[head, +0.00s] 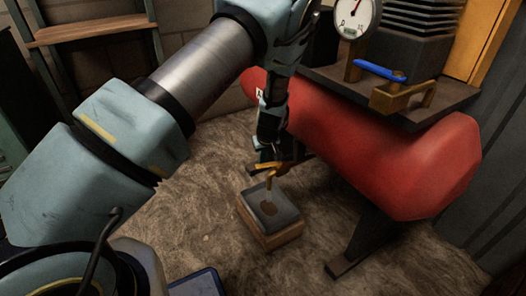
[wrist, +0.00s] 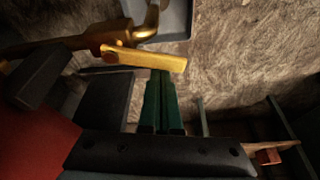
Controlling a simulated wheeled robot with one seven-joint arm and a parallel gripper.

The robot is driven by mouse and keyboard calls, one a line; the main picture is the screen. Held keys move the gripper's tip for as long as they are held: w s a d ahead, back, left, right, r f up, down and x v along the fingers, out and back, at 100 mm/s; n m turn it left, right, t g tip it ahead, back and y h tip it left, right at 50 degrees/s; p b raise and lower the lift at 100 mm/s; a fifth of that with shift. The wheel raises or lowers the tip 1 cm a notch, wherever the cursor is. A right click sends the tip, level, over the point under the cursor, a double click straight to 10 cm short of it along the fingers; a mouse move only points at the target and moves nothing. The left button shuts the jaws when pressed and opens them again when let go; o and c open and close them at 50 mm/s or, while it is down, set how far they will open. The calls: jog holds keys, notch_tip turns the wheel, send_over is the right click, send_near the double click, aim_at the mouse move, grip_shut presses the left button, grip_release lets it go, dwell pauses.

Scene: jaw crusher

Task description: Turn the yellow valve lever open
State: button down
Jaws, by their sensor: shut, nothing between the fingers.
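The yellow valve lever (wrist: 145,57) lies across the upper left of the wrist view, fixed by a bolt to a brass tap (wrist: 75,45). In the head view the small brass tap (head: 272,178) juts from under the red tank, above the grey pan; my gripper partly covers it, and the lever is hard to make out. My gripper (wrist: 161,78) has its green fingers together and empty. Their tips are right at the lever's edge, near its free end; I cannot tell whether they touch. My gripper (head: 266,152) points down at the tap in the head view.
The grey pan (head: 286,212) with a dark stain sits on a wooden block (head: 272,240) below the tap. The red tank (head: 390,150) and its dark leg (head: 357,240) stand close on the right. A blue lever (head: 380,71) and a gauge (head: 356,16) are on top.

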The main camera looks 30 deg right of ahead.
jog(key=shift+s+a+n+p, duration=0.15)
jog(key=shift+s+n+p, duration=0.25)
jog(key=shift+n, duration=0.2)
jog(key=shift+s, duration=0.15)
jog(key=shift+s+p, duration=0.15)
jog(key=shift+p, duration=0.15)
